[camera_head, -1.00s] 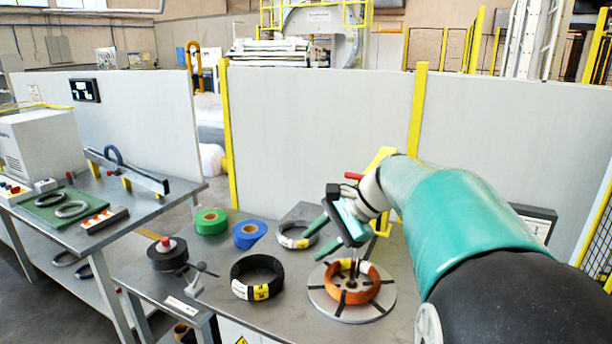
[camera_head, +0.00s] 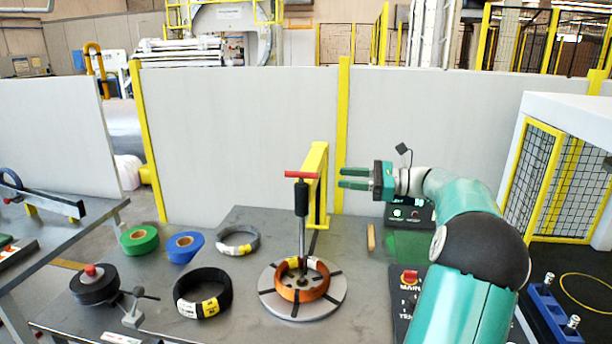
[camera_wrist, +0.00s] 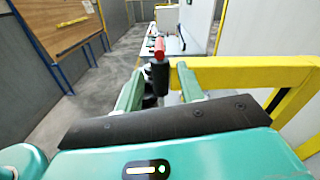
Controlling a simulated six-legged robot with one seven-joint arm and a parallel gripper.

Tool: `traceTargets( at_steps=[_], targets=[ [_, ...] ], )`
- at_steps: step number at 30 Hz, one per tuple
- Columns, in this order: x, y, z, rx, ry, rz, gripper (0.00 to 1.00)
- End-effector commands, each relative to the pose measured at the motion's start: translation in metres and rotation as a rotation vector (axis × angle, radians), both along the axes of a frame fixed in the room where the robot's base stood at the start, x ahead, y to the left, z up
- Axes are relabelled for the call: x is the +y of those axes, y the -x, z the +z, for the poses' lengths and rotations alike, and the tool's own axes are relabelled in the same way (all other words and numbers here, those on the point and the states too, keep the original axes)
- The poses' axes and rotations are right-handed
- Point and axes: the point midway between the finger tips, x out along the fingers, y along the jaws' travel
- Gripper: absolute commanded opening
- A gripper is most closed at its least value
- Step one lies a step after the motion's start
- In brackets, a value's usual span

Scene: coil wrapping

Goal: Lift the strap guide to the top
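The strap guide appears to be the upright rod with a black grip (camera_head: 301,197) and a red T-handle (camera_head: 302,174). Its thin lower rod runs down into the orange coil (camera_head: 301,281) on the round turntable (camera_head: 334,299). A yellow post (camera_head: 318,186) stands beside it. My gripper (camera_head: 342,178) is open and empty, pointing left at about handle height, right of the guide and apart from it in the head view. In the wrist view, the red handle (camera_wrist: 159,48) and black grip (camera_wrist: 160,76) line up between my open fingers (camera_wrist: 160,69); exact depth is unclear.
A black coil (camera_head: 203,293), a grey coil (camera_head: 238,240), blue tape (camera_head: 185,246) and green tape (camera_head: 139,239) lie left on the bench. A control panel with a red button (camera_head: 410,278) is at right. A white partition (camera_head: 240,130) stands behind.

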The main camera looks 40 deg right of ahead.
Motion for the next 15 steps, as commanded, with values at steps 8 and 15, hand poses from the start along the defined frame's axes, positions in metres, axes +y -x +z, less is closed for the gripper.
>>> traceTargets(
  at_steps=[8, 15],
  targets=[
    [0.037, -0.047, 0.001, -0.001, 0.002, 0.006, 0.38],
    [0.06, -0.077, 0.001, 0.0, 0.002, 0.005, 0.38]
  ],
)
